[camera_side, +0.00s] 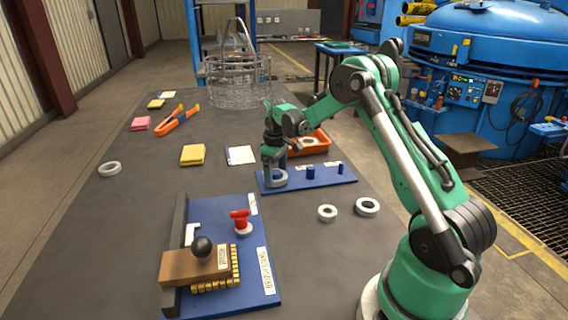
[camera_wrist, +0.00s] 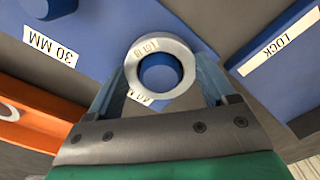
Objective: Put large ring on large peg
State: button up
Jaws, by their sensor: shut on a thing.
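My gripper (camera_side: 275,176) is low over the left end of the blue peg board (camera_side: 325,178). In the wrist view its jaws (camera_wrist: 162,80) are shut on the large grey ring (camera_wrist: 133,70). The large blue peg (camera_wrist: 159,72) shows inside the ring's hole, a little below its centre. The ring (camera_side: 275,183) looks level and close to the board in the side view. I cannot tell how far down the peg it sits. A partly hidden white label lies under the ring.
Shorter pegs (camera_side: 311,172) stand to the right on the board. Loose rings lie nearby (camera_side: 327,213) and at far left (camera_side: 110,169). An orange tray (camera_side: 318,144) is behind the board. A blue fixture board (camera_side: 262,285) with a red knob (camera_side: 240,219) is in front.

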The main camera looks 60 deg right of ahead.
jog(key=shift+f, duration=0.3)
jog(key=o, duration=1.2)
jog(key=shift+r, duration=0.15)
notch_tip(320, 180, up, 11)
